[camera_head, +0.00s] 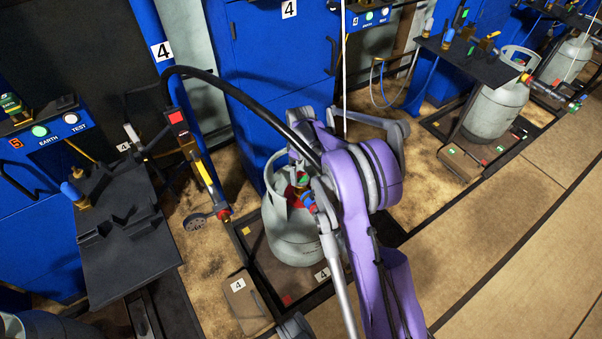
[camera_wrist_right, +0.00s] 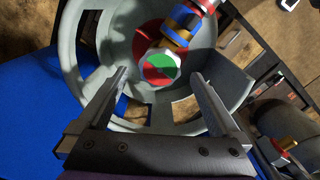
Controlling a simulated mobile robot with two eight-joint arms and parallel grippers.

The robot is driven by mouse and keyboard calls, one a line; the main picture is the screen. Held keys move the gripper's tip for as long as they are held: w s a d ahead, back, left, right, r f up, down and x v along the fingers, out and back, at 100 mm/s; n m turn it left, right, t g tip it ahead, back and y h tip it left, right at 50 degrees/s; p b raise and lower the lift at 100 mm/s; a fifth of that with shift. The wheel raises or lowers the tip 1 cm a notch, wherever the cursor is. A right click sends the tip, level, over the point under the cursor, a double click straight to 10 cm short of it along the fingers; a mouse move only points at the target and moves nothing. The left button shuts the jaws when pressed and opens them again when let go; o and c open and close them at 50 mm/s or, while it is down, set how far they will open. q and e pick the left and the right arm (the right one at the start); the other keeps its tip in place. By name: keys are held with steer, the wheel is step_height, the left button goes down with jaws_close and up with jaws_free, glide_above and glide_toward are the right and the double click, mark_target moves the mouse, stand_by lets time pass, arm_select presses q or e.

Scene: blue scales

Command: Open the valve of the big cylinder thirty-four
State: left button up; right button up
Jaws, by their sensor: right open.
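A big grey-green cylinder (camera_head: 288,235) stands upright on the scale marked 4, partly hidden behind my right arm. No number thirty-four is readable on it. Blue, yellow and red fittings (camera_wrist_right: 190,20) join the valve's side. My right gripper (camera_wrist_right: 158,75) is open above the collar, with one finger on each side of the knob in the right wrist view. I cannot tell whether the fingers touch anything. My left gripper is not in view.
A black hose (camera_head: 225,85) arches from the blue post to the cylinder. A black shelf (camera_head: 130,250) is at the left. Another cylinder (camera_head: 495,112) stands on a scale at the upper right. The floor at the lower right is clear.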

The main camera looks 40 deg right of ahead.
mark_target(301, 177)
step_height(301, 177, up, 8)
steer(key=p, duration=0.1)
stand_by(0.6)
